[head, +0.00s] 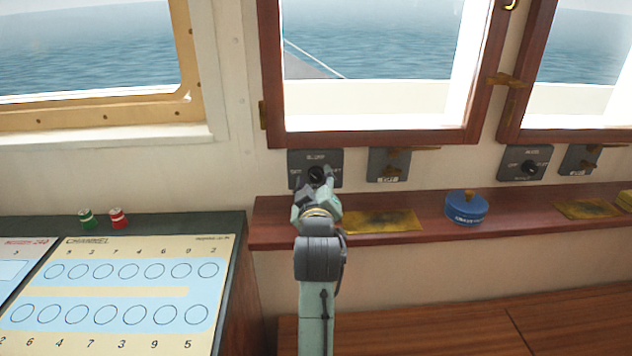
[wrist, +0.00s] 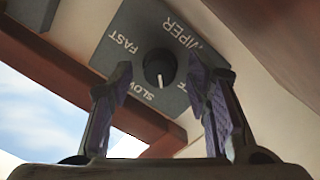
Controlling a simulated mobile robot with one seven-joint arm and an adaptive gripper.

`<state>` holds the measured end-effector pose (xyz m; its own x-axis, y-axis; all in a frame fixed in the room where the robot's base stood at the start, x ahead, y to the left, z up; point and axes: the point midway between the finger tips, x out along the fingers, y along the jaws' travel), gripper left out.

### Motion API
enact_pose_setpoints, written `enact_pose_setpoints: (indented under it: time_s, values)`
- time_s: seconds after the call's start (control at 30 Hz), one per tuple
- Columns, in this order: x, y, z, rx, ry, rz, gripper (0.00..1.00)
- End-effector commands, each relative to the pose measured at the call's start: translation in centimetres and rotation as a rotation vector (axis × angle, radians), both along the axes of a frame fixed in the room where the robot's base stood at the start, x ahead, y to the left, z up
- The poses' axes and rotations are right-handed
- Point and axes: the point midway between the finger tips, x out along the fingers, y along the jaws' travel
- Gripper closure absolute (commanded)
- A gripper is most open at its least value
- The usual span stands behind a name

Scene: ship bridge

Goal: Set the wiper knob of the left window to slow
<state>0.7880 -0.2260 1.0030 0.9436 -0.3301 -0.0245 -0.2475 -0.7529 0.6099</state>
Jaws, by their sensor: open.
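The wiper panel (head: 300,160) is a dark grey plate under the middle brown-framed window in the head view. It carries a round black knob (head: 316,174), which my gripper (head: 316,184) partly covers there. In the wrist view the knob (wrist: 160,66) sits between the fingers of my gripper (wrist: 165,85), which is open with gaps on both sides. I cannot tell its depth from the knob. The knob's white mark points straight down in that view, between the SLOW label at lower left and the partly hidden OFF label at right. FAST is at upper left.
A similar wiper panel (head: 525,165) sits under the right window. A small switch panel (head: 388,165) is just right of the first. The wooden ledge (head: 285,220) below holds a blue tin (head: 465,208). A console (head: 240,260) is at left.

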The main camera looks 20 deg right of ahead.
Motion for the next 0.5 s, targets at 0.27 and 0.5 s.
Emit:
enact_pose_setpoints:
  time_s: [0.27,0.5]
  values:
    - [-3.1,1.1,0.0,0.000,-0.001,-0.001,0.56]
    - [-6.3,2.2,0.1,0.000,0.000,0.000,0.56]
